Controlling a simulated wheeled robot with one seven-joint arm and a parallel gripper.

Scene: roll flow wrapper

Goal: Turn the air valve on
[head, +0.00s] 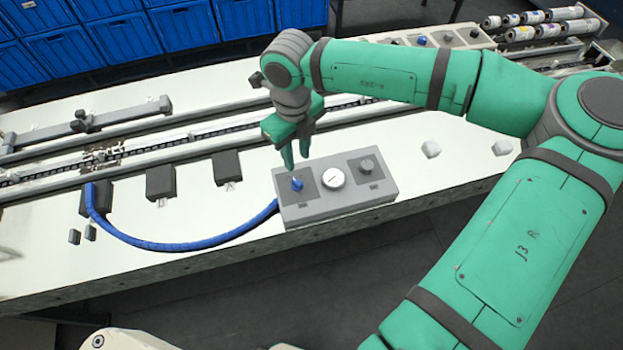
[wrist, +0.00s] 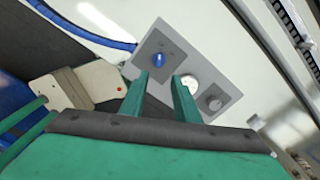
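The air valve is a blue knob (head: 297,184) on the left square plate of a grey control box (head: 330,211) on the white bench. The blue knob also shows in the wrist view (wrist: 158,60), beyond my fingertips. A round white gauge (head: 335,178) sits in the middle of the box, and a dark grey knob (head: 366,165) on its right plate. My gripper (head: 296,160) points down just above the blue knob in the head view, apart from it as far as I can tell. In the wrist view its two green fingers (wrist: 163,79) are spread with nothing between them.
A blue hose (head: 190,246) runs from the box's left side to a black block (head: 97,198). Other black blocks (head: 160,182) and a long rail stand behind. Blue crates (head: 60,60) are at the back left.

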